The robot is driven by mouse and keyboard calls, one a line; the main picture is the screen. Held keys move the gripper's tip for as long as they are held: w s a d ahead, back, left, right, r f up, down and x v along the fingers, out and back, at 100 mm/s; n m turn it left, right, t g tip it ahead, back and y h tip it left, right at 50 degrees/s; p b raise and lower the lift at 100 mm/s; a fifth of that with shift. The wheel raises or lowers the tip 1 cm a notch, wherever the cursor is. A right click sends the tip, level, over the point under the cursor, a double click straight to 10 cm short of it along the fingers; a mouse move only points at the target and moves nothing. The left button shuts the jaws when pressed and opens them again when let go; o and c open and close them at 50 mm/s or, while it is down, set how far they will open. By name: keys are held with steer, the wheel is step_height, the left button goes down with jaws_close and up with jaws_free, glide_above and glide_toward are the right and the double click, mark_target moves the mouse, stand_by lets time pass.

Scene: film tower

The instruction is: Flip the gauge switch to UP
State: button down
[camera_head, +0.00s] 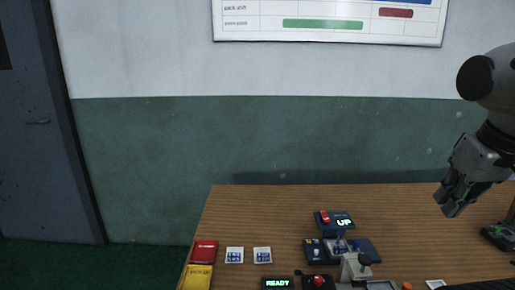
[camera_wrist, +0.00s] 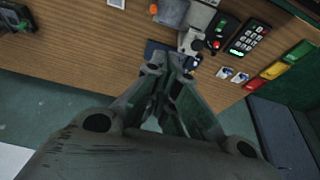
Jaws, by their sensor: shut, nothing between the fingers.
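A dark blue switch unit (camera_head: 335,214) with a red part at its left and a lit display (camera_head: 343,222) reading "UP" sits on the wooden table, in the head view. I take it as the gauge switch; its small label is too small to read. My gripper (camera_head: 450,202) is above the table to the right of the unit, apart from it, pointing down and left. The gripper is shut and empty. In the wrist view my gripper (camera_wrist: 172,78) covers part of the blue devices behind it, and the switch unit cannot be made out clearly there.
Close in front of the switch unit stand a small blue toggle box (camera_head: 313,250) and a grey metal fixture (camera_head: 355,266). The table's right-centre is clear.

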steer(key=shift+d+r, duration=0.1)
steer(key=shift+d, duration=0.05)
steer(key=w+a+f+n+g, duration=0.1)
steer(key=w+a+f+n, duration=0.1)
steer(key=w+a+n, duration=0.3)
steer(key=w+a+f+n+g, duration=0.1)
steer(key=w+a+n, duration=0.5)
steer(key=w, duration=0.8)
steer(key=w+a+f+n+g, duration=0.2)
steer(key=w+a+n, duration=0.3)
steer(key=w, duration=0.5)
steer(key=shift+a+f+n, duration=0.2)
steer(key=shift+f+n, duration=0.5)
steer(key=shift+n, duration=0.2)
steer(key=shift+f, duration=0.1)
